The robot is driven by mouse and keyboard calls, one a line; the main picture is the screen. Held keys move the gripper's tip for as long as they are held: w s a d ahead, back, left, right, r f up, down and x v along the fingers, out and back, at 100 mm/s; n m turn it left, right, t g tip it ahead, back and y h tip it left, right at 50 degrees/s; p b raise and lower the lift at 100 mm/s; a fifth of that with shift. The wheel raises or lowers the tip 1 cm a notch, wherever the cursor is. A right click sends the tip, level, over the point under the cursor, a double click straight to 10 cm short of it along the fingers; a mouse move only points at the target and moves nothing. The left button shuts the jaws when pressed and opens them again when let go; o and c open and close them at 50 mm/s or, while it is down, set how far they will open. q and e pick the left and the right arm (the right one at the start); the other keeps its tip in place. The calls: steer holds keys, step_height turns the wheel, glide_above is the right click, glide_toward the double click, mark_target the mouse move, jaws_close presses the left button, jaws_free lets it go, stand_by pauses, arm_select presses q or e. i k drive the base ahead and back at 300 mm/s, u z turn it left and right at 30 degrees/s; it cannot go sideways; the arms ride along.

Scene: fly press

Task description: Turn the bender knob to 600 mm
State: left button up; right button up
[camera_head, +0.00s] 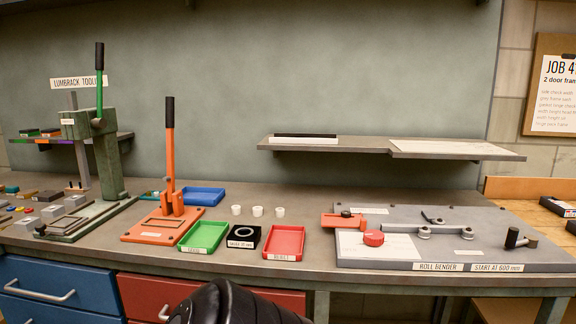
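The roll bender (450,222) is a grey plate on the right part of the bench, with labels "ROLL BENDER" and "START AT 600 mm" on its front edge. Its red round knob (373,238) sits on a white panel at the plate's front left. The knob's pointer and the scale marks are too small to read. An orange block (343,220) with a dark knob lies behind it. Rollers and a black-handled crank (515,238) are farther right. No gripper fingers show, and nothing touches the knob. A black rounded part of mine shows at the bottom edge, left of centre.
An orange lever press (169,195) and a green press (95,150) stand on the left. A shelf (400,148) hangs above the bender.

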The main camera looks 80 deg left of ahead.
mark_target(371, 236)
steer(key=u, duration=1.8)
steer(key=i, duration=0.85)
steer(key=u, duration=0.6)
